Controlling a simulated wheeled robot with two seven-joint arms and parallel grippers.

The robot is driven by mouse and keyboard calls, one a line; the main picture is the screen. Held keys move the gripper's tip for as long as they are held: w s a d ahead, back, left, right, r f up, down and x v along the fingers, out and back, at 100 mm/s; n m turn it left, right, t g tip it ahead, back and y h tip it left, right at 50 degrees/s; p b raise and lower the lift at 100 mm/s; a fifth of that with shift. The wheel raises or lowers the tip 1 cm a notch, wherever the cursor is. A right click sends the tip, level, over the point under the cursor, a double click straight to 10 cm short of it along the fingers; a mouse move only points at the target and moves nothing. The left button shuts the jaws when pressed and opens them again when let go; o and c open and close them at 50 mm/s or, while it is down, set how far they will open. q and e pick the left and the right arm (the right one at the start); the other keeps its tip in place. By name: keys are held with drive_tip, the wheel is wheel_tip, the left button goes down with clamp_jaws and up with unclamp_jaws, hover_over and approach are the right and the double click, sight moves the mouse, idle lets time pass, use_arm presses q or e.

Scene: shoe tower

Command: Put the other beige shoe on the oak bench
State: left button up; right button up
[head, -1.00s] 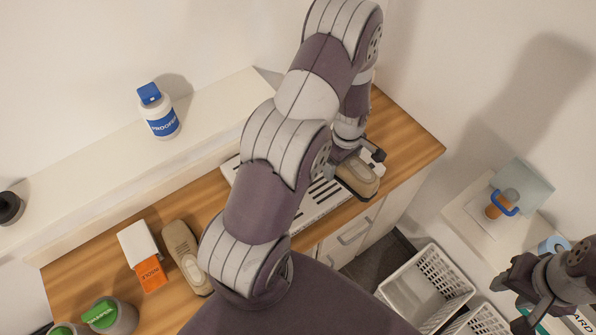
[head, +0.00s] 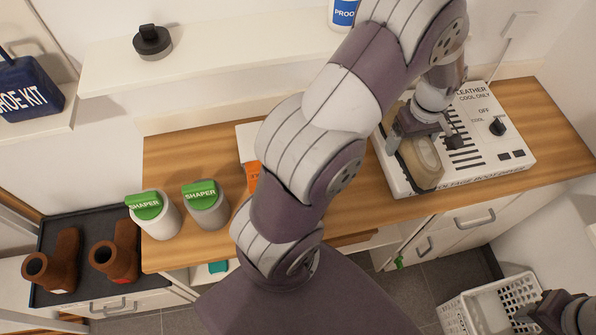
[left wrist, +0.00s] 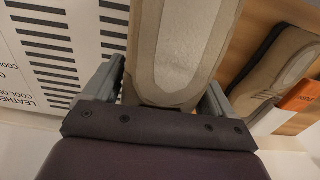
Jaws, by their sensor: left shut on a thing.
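My left gripper (head: 420,125) is shut on a beige shoe (head: 420,165), over the left part of the white dryer panel (head: 490,165). In the left wrist view the gripper (left wrist: 163,98) has a finger on each side of this shoe (left wrist: 180,50); how high it is above the panel is hard to tell. A second beige shoe (left wrist: 275,75) lies on the wood beside an orange box; my arm hides it in the head view. The oak bench (head: 190,165) is the long wooden top. My right gripper (head: 550,312) is at the lower right, its jaws unclear.
The orange box (head: 252,175) is partly behind my arm. Brown boots (head: 115,255) stand on a dark tray at left. A white basket (head: 490,305) is at lower right. Bare wood shows left of the panel.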

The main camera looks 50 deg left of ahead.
use_arm(q)
drive_tip(key=s+a+f, duration=0.1)
drive_tip(key=a+f, duration=0.1)
drive_tip(key=a, duration=0.1)
drive_tip(key=s+a+f, duration=0.2)
drive_tip(key=a, duration=0.1)
drive_tip(key=s+a+f+p, duration=0.1)
drive_tip(key=s+a+f, duration=0.1)
drive_tip(key=a, duration=0.1)
drive_tip(key=shift+s+a+f, duration=0.2)
drive_tip(key=shift+a+f, duration=0.2)
drive_tip(key=shift+s+a+f, duration=0.1)
drive_tip(key=shift+a+f, duration=0.05)
drive_tip(key=shift+f, duration=0.15)
wheel_tip(320, 180, down, 3)
drive_tip(key=shift+f, duration=0.4)
drive_tip(key=shift+f, duration=0.15)
drive_tip(key=o, duration=1.1)
